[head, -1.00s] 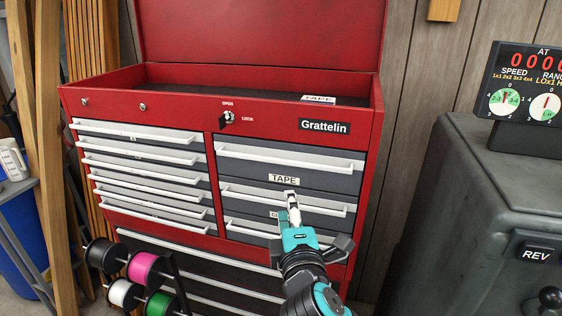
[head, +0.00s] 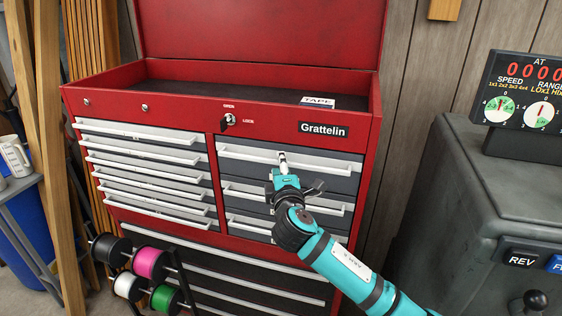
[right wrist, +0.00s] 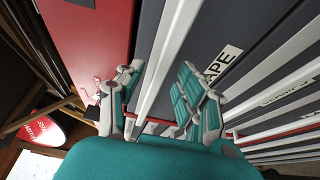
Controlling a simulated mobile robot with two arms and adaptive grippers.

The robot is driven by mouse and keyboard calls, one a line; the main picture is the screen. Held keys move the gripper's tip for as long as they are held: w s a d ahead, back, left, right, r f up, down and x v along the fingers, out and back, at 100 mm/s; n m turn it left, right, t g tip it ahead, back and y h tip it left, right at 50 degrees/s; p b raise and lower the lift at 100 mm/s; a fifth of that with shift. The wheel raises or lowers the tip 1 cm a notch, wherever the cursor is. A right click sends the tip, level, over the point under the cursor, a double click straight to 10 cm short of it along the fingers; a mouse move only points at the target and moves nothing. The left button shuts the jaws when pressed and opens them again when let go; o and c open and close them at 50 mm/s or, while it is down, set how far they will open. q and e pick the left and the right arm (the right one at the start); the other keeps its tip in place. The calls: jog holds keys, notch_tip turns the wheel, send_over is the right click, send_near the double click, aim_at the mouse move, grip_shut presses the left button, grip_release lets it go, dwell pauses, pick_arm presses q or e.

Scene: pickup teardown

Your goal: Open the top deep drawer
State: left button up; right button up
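The top deep drawer (head: 335,181) is the upper grey drawer on the right side of the red tool chest. It looks shut. Its long white handle (head: 325,160) runs across its upper front. My right gripper (head: 281,166) is at the middle of this handle, hiding the drawer's TAPE label in the head view. In the right wrist view, my right gripper (right wrist: 163,88) has its fingers spread on either side of the handle (right wrist: 166,65), with gaps showing. The TAPE label (right wrist: 223,64) shows beside the right-hand finger. My left gripper is not in view.
More drawers with white handles sit below (head: 333,205) and at the left (head: 150,160). A key lock (head: 229,119) is above. Cable spools (head: 148,264) stand at the lower left. A grey machine (head: 470,190) stands at the right.

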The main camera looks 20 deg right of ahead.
jog(key=shift+w, duration=0.35)
jog(key=shift+c, duration=0.4)
grip_shut()
